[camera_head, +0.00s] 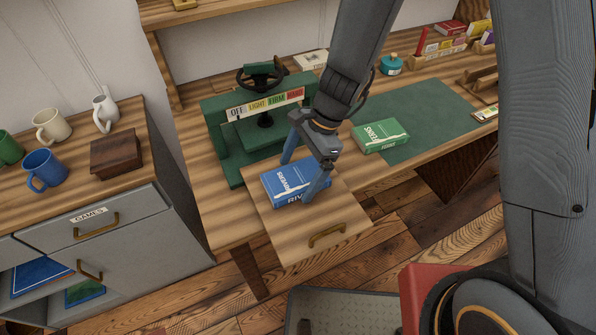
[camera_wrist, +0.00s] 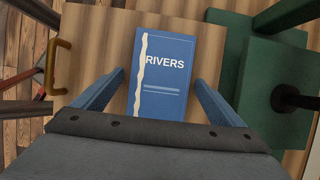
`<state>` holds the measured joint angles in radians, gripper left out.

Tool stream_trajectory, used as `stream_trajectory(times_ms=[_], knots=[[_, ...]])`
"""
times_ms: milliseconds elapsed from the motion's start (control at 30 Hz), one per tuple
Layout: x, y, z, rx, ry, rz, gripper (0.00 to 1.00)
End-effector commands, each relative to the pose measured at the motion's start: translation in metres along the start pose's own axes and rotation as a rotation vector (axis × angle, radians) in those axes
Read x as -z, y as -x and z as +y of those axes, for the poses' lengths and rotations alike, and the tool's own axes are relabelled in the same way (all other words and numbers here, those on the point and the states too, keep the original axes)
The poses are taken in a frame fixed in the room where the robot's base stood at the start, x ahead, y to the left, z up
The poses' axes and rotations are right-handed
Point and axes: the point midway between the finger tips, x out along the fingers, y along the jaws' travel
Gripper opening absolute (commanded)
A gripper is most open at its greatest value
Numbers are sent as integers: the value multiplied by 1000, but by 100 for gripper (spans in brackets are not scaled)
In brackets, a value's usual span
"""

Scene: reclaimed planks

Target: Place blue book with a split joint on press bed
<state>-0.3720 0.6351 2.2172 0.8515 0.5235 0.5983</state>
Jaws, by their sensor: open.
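The blue book (camera_head: 288,187) is titled RIVERS and has a pale ragged split along its spine side. It lies flat on a pulled-out wooden board (camera_head: 262,215) with a brass handle, in front of the green press. It also shows in the wrist view (camera_wrist: 168,75). My gripper (camera_head: 295,178) is open, with one finger on each side of the book; I cannot tell whether they touch it. The green press (camera_head: 216,143) has a black wheel and a label strip reading OFF, LIGHT, FIRM. Its bed is partly seen beneath the screw, and its edge shows in the wrist view (camera_wrist: 262,95).
A green book (camera_head: 380,135) lies on a dark green mat (camera_head: 425,112) to the right. A teal pot (camera_head: 390,64) stands behind. A grey cabinet (camera_head: 150,228) with mugs and a brown wooden box (camera_head: 116,154) stands at left.

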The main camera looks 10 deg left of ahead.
Motion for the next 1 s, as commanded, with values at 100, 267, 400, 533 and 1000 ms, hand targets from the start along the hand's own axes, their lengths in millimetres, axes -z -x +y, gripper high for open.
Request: stream_trajectory(times_ms=[100, 267, 400, 533, 1000], knots=[[0, 12, -2, 4, 1, 0, 92], [0, 40, -2, 6, 2, 0, 92], [0, 68, -2, 6, 2, 0, 92], [0, 90, -2, 5, 1, 1, 92], [1, 122, 1, 1, 7, 4, 92]])
